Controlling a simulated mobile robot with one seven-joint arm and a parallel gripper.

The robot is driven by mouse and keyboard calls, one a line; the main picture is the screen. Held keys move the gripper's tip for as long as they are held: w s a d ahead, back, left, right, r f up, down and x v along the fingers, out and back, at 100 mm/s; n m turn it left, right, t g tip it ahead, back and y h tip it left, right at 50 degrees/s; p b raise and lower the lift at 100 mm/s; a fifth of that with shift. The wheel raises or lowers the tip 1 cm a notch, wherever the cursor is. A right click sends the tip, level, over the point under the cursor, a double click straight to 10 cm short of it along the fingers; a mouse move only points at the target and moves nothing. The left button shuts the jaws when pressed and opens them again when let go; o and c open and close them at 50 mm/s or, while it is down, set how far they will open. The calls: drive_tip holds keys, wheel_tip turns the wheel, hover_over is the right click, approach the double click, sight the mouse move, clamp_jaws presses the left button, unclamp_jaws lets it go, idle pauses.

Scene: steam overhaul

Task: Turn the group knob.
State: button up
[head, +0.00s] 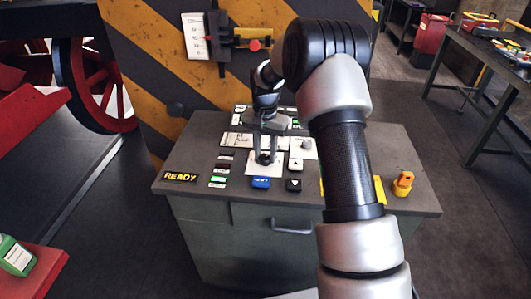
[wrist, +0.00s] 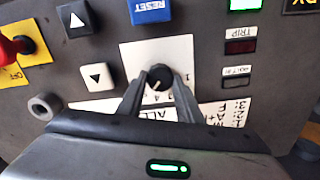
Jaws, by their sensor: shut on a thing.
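The group knob (wrist: 159,78) is a small round black knob on a white plate (wrist: 182,48) with numbers around it. A light mark shows on its face; the number it points at is hard to read. My gripper (wrist: 158,82) has its two dark fingers on either side of the knob, shut on it. In the head view my gripper (head: 264,157) points down at the console top, and its fingers mostly hide the knob. The lower part of the white plate is partly covered by the fingers in the wrist view.
A red switch (wrist: 14,47) is on a yellow plate.

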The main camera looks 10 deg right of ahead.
sight(264, 156)
drive_tip(key=n, duration=0.5)
drive_tip(key=shift+n, duration=0.3)
drive_tip(key=n, duration=0.5)
drive_tip(key=shift+a+r+n, duration=0.1)
drive_tip(key=shift+a+n, duration=0.05)
drive_tip(key=shift+n, duration=0.15)
drive_tip(key=o, duration=1)
drive_tip(key=shift+o, duration=0.2)
wheel_tip(264, 156, up, 17)
drive_tip(key=p, duration=0.1)
drive_tip(key=shift+r, duration=0.2)
